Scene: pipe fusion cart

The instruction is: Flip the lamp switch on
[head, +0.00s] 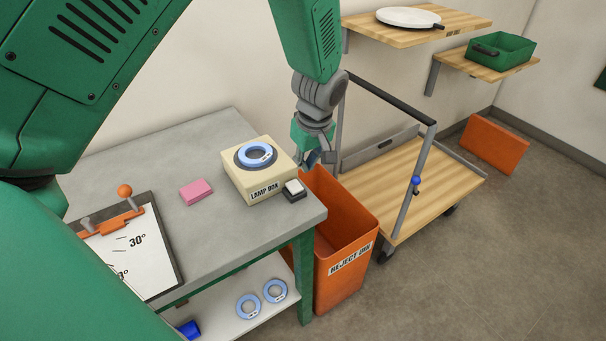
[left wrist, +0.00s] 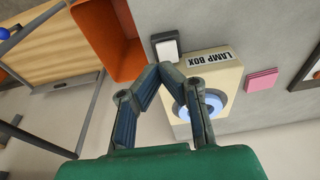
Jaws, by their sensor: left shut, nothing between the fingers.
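The lamp box (head: 240,183) is a cream box near the right end of the grey table. A blue ring (head: 256,154) lies on its dark round top. The switch (head: 294,188), a white rocker on a dark base, sits at the box's front right corner. My left gripper (head: 312,160) is shut and empty, above and just behind the switch, apart from it as far as I can tell. In the left wrist view its fingertips (left wrist: 161,69) meet close to the switch (left wrist: 167,48), beside the lamp box (left wrist: 226,80). I cannot tell which way the rocker is tipped. My right gripper is out of view.
The orange reject bin (head: 345,250) stands against the table's right end. A wooden-decked cart (head: 440,190) is beyond it. A pink block (head: 195,191) and a clipboard (head: 140,250) lie on the table (head: 215,240). Two blue rings (head: 248,305) lie on the lower shelf.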

